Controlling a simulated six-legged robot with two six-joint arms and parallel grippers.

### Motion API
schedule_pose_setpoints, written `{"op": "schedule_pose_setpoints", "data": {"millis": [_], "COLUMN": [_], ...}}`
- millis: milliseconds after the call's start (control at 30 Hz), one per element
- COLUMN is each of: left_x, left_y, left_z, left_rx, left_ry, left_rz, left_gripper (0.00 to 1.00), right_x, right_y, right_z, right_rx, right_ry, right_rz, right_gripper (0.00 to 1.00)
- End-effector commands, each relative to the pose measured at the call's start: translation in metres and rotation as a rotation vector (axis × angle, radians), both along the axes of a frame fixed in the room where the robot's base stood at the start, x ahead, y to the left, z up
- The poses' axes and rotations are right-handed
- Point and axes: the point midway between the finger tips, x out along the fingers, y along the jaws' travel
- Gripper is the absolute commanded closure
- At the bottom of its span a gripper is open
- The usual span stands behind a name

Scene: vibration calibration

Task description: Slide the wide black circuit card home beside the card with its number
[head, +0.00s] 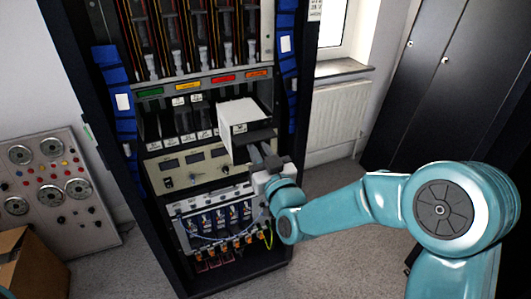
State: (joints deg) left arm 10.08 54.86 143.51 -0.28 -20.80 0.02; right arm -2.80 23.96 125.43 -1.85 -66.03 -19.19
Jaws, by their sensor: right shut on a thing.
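My right gripper (262,152) is shut on a wide boxy card (240,112) with a pale side and a dark front part. It holds the card at the right side of the rack's middle row, partly in front of the opening. A small label shows on the card, too small to read. To its left, narrow black cards (185,122) stand in the row, with small white number labels above and below them. The numbers are not legible. I cannot tell how far the held card is inside the slot. My left gripper is not in view.
The black rack frame (72,62) has blue-wrapped cable bundles (118,90) at both sides. Below the row are a beige meter panel (190,165) and a panel with blue connectors and cables (215,218). Dark cabinets (455,100) stand at right; a cardboard box (30,265) is at left.

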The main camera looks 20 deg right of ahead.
Motion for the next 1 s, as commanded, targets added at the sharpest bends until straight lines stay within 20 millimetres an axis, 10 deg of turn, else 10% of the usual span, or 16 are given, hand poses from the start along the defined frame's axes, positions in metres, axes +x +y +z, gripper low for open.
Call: {"op": "schedule_pose_setpoints", "data": {"millis": [433, 1000], "left_x": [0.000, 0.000], "left_y": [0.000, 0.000], "left_z": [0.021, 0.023], "left_rx": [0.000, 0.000], "left_ry": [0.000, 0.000], "left_rz": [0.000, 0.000], "left_gripper": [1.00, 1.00], "right_x": [0.050, 0.057], "right_y": [0.001, 0.002], "right_z": [-0.007, -0.010], "right_rx": [0.000, 0.000], "right_ry": [-0.005, -0.005], "right_rz": [-0.001, -0.001], "right_gripper": [1.00, 1.00]}}
